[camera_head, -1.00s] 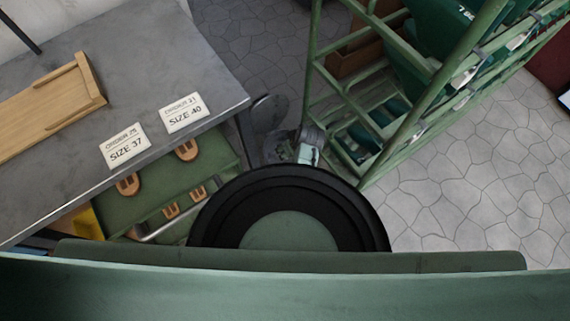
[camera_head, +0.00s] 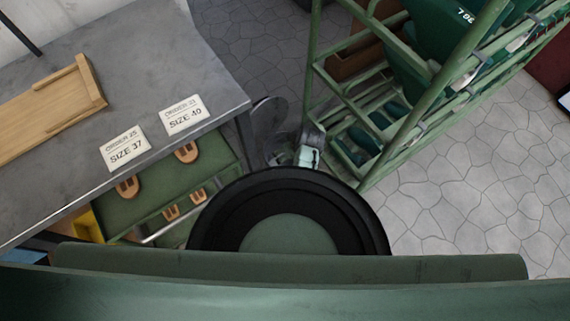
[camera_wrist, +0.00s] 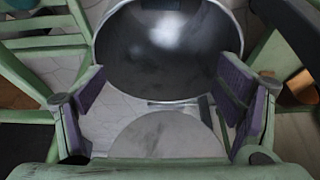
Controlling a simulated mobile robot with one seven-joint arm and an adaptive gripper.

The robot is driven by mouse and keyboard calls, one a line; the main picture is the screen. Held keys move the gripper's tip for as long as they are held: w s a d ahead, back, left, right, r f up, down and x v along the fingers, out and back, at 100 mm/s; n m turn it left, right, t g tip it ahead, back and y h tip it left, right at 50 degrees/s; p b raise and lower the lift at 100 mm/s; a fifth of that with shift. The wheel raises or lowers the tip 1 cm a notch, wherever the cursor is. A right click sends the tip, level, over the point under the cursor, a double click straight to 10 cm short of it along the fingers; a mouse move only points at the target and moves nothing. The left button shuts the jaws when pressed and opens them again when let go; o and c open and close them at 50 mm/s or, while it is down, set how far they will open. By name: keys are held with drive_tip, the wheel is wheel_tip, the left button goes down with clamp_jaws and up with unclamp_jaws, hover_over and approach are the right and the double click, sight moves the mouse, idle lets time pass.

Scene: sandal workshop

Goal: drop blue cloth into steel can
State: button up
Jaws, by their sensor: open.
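A round, shiny steel vessel, which looks like the steel can (camera_wrist: 165,70), fills the upper middle of the wrist view. Its dark curved inner face shows a bright reflection, and nothing is seen lying in it. My gripper (camera_wrist: 163,92) is open, its purple-padded fingers apart on either side of the vessel's lower part in the picture. Nothing is between the fingers. The gap between fingers and vessel cannot be judged. In the head view, a dark grey round form (camera_head: 268,115) beside the table corner may be the same can. I cannot make out the blue cloth in either view.
A grey table (camera_head: 150,60) at left bears a wooden tray (camera_head: 50,105) and two size cards (camera_head: 185,115). Sandal parts (camera_head: 128,187) lie on a green shelf below. A green rack (camera_head: 400,130) with bins stands at right. Tiled floor (camera_head: 480,180) lies open beyond it.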

drive_tip(key=v, duration=1.1)
drive_tip(key=shift+r, duration=0.2)
drive_tip(key=shift+s, duration=0.1)
